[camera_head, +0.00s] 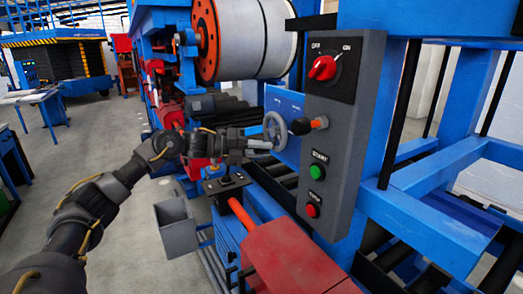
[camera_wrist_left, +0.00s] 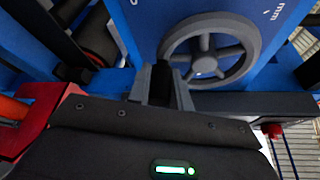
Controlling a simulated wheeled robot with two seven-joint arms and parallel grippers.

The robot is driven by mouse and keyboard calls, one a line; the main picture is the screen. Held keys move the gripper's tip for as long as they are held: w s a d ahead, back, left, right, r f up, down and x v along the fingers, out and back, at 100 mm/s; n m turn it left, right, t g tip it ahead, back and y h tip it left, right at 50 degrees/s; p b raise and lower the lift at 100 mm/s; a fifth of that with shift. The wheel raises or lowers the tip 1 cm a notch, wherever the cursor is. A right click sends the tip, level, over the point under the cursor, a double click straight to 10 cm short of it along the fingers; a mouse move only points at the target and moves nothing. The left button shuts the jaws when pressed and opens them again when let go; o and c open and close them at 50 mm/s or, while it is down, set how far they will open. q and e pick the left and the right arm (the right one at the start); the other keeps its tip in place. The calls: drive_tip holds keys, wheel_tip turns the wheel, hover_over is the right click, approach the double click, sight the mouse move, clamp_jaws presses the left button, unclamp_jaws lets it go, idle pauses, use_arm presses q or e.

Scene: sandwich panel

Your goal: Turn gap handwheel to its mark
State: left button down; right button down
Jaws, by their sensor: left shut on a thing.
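The gap handwheel is a grey spoked wheel (camera_head: 275,130) on a blue panel in the head view, left of the control box. In the left wrist view the handwheel (camera_wrist_left: 208,52) fills the upper middle, with its rim, spokes and hub showing. My left gripper (camera_head: 262,146) reaches in from the left and is shut on the lower left part of the rim. In the left wrist view its fingers (camera_wrist_left: 165,85) overlap the rim. The mark is not clearly visible; only lettering reading "mm" (camera_wrist_left: 277,12) shows on the panel. My right gripper is not in view.
A grey bin (camera_head: 177,228) and red housing (camera_head: 298,258) are below.

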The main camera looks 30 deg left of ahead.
use_arm(q)
drive_tip(key=c, duration=1.3)
unclamp_jaws()
drive_tip(key=shift+w+a, duration=0.1)
drive_tip(key=shift+s+a, duration=0.2)
drive_tip(key=b+v, duration=0.2)
drive_tip(key=v, duration=0.8)
drive_tip(key=shift+s+a+b, duration=0.1)
drive_tip(key=shift+s+b, duration=0.1)
drive_tip(key=shift+b, duration=0.15)
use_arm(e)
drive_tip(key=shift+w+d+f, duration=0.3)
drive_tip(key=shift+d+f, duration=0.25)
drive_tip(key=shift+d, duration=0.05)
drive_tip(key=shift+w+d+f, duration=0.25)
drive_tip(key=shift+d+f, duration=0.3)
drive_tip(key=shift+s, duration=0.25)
